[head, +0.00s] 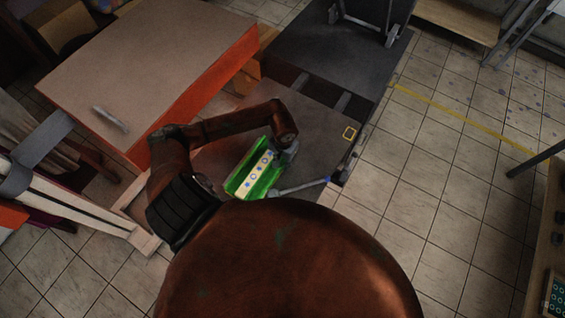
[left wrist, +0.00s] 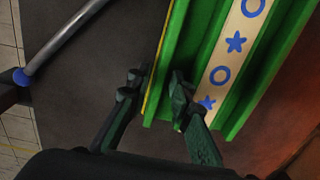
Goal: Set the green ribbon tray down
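The green ribbon tray (head: 240,183) is a long green channel with a pale strip bearing blue stars and rings. In the head view it lies over the dark flat surface near the middle. My left gripper (head: 284,154) is at the tray's upper right end. In the left wrist view, the fingers of my left gripper (left wrist: 155,80) stand on either side of the near wall of the tray (left wrist: 185,60) and appear shut on it. Whether the tray's underside touches the surface is unclear. My right gripper is not in view.
A dark platform (head: 222,155) lies under the tray, with a metal bar (head: 300,186) close beside it. An orange-sided table (head: 150,65) stands at left with a small pale object (head: 110,119) on it. Tiled floor (head: 410,190) is open to the right.

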